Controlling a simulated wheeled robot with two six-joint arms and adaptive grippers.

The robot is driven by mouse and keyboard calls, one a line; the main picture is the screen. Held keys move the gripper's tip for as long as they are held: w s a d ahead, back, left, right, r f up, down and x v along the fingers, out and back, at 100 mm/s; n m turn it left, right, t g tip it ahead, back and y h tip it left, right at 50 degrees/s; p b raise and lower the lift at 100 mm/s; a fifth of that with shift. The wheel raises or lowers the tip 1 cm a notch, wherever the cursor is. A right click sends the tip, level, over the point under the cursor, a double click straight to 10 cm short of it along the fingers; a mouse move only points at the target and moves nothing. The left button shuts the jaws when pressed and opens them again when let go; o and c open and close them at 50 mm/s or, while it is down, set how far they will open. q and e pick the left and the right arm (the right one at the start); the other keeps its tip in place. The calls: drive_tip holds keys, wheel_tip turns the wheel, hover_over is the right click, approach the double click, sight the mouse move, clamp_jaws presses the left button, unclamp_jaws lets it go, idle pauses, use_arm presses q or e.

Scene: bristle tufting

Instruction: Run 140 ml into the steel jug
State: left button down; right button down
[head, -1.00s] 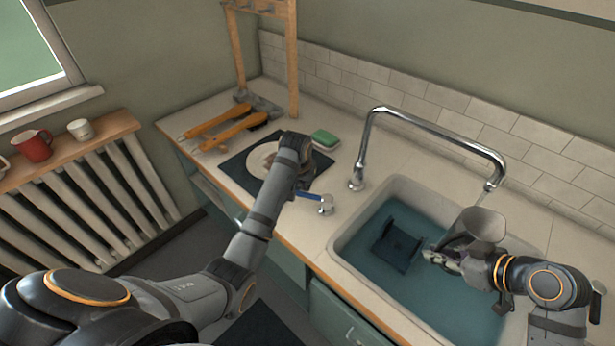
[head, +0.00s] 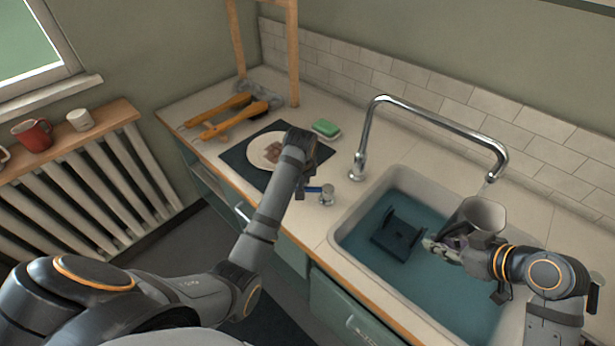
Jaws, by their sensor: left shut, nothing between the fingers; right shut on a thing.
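The steel jug (head: 482,214) is over the sink, its open mouth just below the spout of the chrome tap (head: 436,118). My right gripper (head: 432,243) is shut on the jug; its fingers partly hide the jug's lower side. A faint pale streak shows between spout and jug, too thin to tell clearly as water. The water level inside the jug cannot be seen. A tap lever with a blue part (head: 314,189) and a round metal knob stands on the counter's front left of the sink. My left gripper (head: 304,191) is shut and empty, close beside the lever; contact is unclear.
The sink (head: 345,235) holds bluish water and a dark stand (head: 397,236). Left of it are a plate (head: 262,150) on a dark mat (head: 236,160), a green sponge (head: 326,128) and orange-handled tools (head: 232,122). A red mug (head: 34,135) stands on the shelf.

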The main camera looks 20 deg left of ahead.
use_arm(q)
drive_tip(key=s+n, duration=0.2)
drive_tip(key=shift+d+n+y, duration=0.3)
drive_tip(key=shift+d+y, duration=0.05)
drive_tip(key=shift+y, duration=0.05)
drive_tip(key=shift+s+d, duration=0.55)
drive_tip(key=shift+s, duration=0.3)
drive_tip(key=shift+s+d, duration=0.5)
drive_tip(key=shift+d, duration=0.05)
